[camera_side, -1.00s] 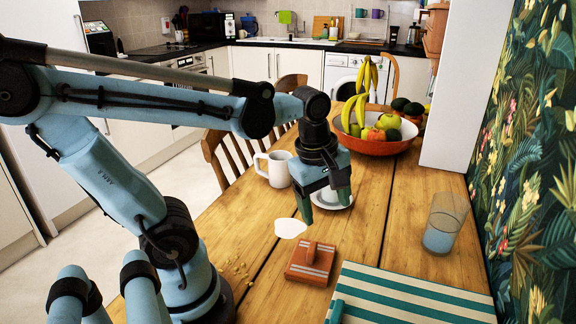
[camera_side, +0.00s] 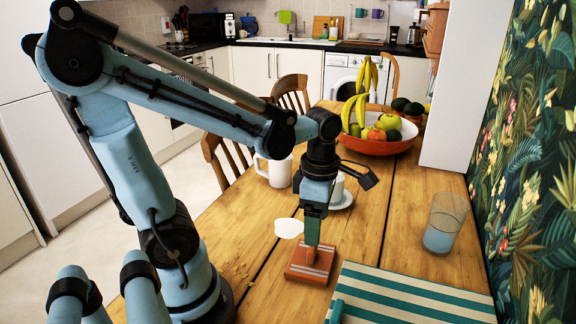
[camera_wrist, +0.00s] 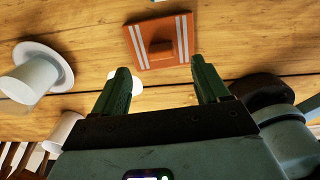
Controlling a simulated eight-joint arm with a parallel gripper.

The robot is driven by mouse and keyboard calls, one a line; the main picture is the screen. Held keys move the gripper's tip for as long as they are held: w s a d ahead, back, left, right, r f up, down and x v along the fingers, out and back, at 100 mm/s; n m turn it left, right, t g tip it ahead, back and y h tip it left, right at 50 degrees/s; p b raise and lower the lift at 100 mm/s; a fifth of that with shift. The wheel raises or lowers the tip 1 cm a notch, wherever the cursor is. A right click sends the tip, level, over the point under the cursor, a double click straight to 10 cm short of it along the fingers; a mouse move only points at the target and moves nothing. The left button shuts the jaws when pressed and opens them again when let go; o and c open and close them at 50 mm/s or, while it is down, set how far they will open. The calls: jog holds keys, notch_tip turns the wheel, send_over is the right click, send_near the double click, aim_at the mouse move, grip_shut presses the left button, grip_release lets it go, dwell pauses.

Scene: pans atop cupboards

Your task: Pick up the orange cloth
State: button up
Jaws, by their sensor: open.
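The orange cloth (camera_side: 299,274) lies flat on the wooden table, folded, with pale stripes and a raised piece in its middle. It also shows in the wrist view (camera_wrist: 160,61), at the top centre, beyond my fingertips. My gripper (camera_side: 312,241) points down just above the cloth, and its fingers cover part of the raised piece in the side view. In the wrist view my gripper (camera_wrist: 161,68) is open, with nothing between its two green fingers. Whether a fingertip touches the cloth cannot be told.
A white spill (camera_side: 289,228) lies just behind the cloth. A white mug (camera_side: 277,172) and a cup on a saucer (camera_side: 341,202) stand farther back. A green-striped mat (camera_side: 410,295) lies at front right, a glass (camera_side: 445,225) beyond it. A fruit bowl (camera_side: 376,147) stands at the back.

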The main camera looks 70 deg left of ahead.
aim_at(312, 255)
jog(key=shift+f, duration=3.5)
jog(key=c, duration=1.1)
